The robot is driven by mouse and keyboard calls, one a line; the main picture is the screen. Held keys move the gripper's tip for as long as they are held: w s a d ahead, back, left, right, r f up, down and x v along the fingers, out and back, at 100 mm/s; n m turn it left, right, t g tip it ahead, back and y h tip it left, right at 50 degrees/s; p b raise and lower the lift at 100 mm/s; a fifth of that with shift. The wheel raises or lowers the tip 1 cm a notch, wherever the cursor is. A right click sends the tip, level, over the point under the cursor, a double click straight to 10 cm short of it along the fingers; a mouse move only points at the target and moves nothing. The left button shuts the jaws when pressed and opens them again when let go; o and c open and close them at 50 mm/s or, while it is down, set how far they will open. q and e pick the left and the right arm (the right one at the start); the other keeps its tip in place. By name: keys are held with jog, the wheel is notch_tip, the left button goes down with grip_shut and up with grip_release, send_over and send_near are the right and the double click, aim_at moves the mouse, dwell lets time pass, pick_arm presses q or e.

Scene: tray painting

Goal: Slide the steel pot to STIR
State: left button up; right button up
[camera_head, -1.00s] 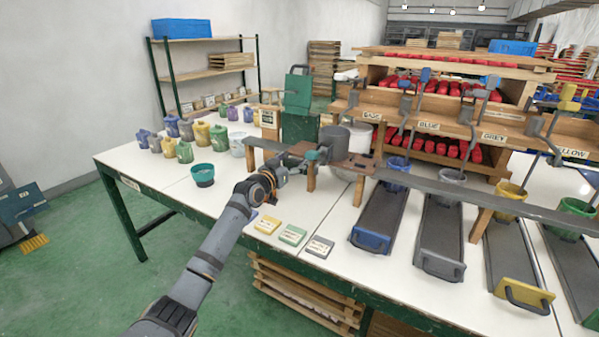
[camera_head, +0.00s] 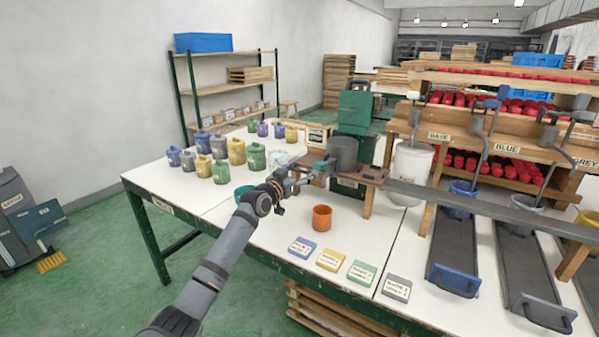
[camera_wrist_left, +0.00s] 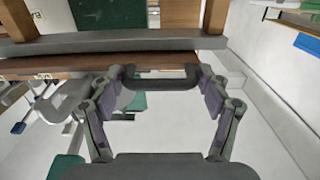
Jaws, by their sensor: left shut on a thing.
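The steel pot (camera_head: 343,152) is a grey cylinder upright on a brown wooden carriage (camera_head: 368,173) on the grey rail. It stands in front of the green machine (camera_head: 355,110) and right of a small sign (camera_head: 318,137) whose lettering is too small to read surely; it may be the STIR sign. My left gripper (camera_head: 308,175) is at the carriage's near left side, below the pot. In the left wrist view its fingers (camera_wrist_left: 160,88) are shut on a dark handle (camera_wrist_left: 160,76) in front of the brown board (camera_wrist_left: 90,64). My right gripper is not in view.
The grey rail (camera_head: 470,207) runs right, over the paint trays. A white bucket (camera_head: 411,170) stands behind it. Several jugs (camera_head: 222,148) stand at left. A teal bowl (camera_head: 243,191) is partly hidden by my arm.

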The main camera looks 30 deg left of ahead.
pick_arm(q)
jog(key=o, duration=1.4)
jog(key=shift+a, duration=0.2)
jog(key=shift+s, duration=3.75)
